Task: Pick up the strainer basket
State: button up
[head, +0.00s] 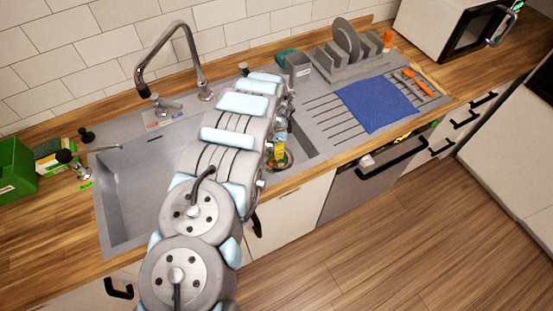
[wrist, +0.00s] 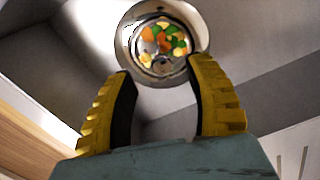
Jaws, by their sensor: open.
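The strainer basket (wrist: 160,67) sits in the round metal drain of the small sink bowl, at the top of the wrist view. It holds orange, green and yellow food scraps. My gripper (wrist: 158,70) is open and empty, its two yellow-backed fingers pointing toward the basket's near edge. The fingertips appear apart from the basket; the exact gap cannot be told. In the head view my arm reaches over the sink and hides most of the small bowl. Part of the round drain area (head: 288,160) shows beside the gripper (head: 280,138).
The large sink bowl (head: 135,195) is at the left, with a tall faucet (head: 190,50) behind. A dish rack (head: 350,65), grey container (head: 298,68) and blue cloth (head: 375,105) are at the right. Bowl walls surround the gripper closely.

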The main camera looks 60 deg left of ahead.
aim_at(277, 164)
jog(key=shift+w+a+f, duration=0.1)
jog(key=shift+a+f, duration=0.05)
jog(key=shift+f, duration=2.25)
jog(key=shift+c, duration=0.2)
grip_shut()
